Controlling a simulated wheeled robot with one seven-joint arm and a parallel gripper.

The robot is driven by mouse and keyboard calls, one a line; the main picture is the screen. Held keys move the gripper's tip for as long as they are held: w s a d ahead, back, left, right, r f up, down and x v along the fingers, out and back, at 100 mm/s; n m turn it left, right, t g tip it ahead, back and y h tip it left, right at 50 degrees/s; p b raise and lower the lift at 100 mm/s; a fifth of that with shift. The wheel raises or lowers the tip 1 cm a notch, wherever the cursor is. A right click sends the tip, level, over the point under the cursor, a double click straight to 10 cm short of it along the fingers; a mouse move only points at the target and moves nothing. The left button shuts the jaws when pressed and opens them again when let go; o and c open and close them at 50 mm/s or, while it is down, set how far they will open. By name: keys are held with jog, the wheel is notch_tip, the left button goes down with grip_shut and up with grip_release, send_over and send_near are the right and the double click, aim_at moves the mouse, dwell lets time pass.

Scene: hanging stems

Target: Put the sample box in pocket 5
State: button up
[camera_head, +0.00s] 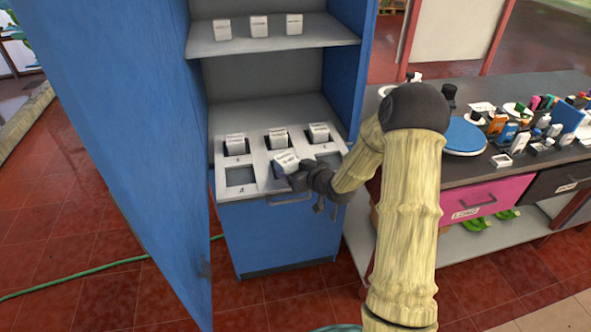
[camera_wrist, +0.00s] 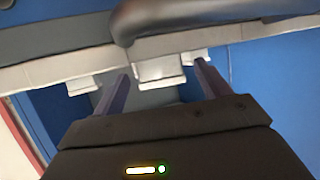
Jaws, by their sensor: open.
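The white sample box (camera_head: 286,163) with a printed label is at the front-middle pocket of the grey pocket tray (camera_head: 261,172), which I take to be pocket 5. It looks slightly turned and tilted; its base is hidden, so I cannot tell if it is fully seated. My gripper (camera_head: 302,178) is open right at the box, reaching in from the front right. In the wrist view, a white box (camera_wrist: 161,70) shows between and beyond the two spread fingers of my gripper (camera_wrist: 163,88). I cannot see contact.
White boxes stand in the back pockets, left (camera_head: 235,144), middle (camera_head: 277,138) and right (camera_head: 318,132). The front-left pocket (camera_head: 241,177) is empty. A drawer handle (camera_head: 289,202) sits below the tray. A shelf (camera_head: 270,38) is above; the blue door (camera_head: 120,130) stands open left.

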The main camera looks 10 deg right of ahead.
jog(key=shift+r, duration=0.25)
jog(key=shift+s+d, duration=0.2)
jog(key=shift+s, duration=0.15)
jog(key=v, duration=1.1)
jog(key=s+a+m+g+h, duration=0.2)
jog(key=s+g, duration=0.3)
jog(key=s, duration=0.4)
jog(key=s+a+m+g+h, duration=0.2)
jog(key=s+g, duration=0.3)
jog(key=s, duration=0.5)
jog(key=shift+s+a+r+h, duration=0.15)
jog(key=shift+a+r+h, duration=0.1)
jog(key=shift+a+h, duration=0.3)
